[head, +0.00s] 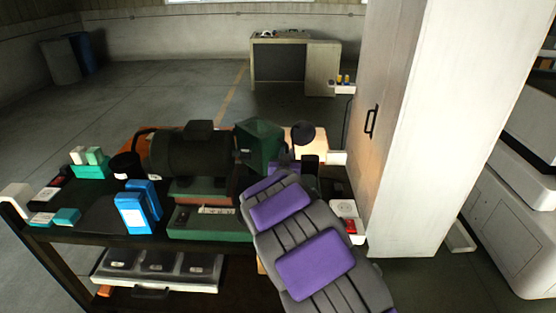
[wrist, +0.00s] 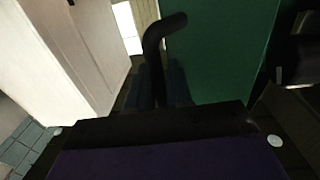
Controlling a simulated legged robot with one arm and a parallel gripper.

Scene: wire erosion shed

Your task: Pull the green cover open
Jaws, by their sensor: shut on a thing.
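The green cover (head: 258,143) stands at the back of the cart, right of a dark cylinder-shaped machine, its near face angled. In the wrist view the green cover (wrist: 225,50) fills the upper right as a flat panel. A dark curved handle (wrist: 158,38) stands out at its left edge. My gripper (wrist: 166,88) is shut on this handle, with its dark fingers on either side of the lower part. In the head view my grey and purple arm reaches towards the cover and hides the fingertips and the handle.
A tall pale cabinet (head: 402,130) stands close on the right. The cart (head: 75,236) holds blue containers (head: 138,208), a black cup (head: 125,166) and small boxes. A red-buttoned white box (head: 345,212) is right of my arm. Open floor lies behind, before a desk (head: 322,72).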

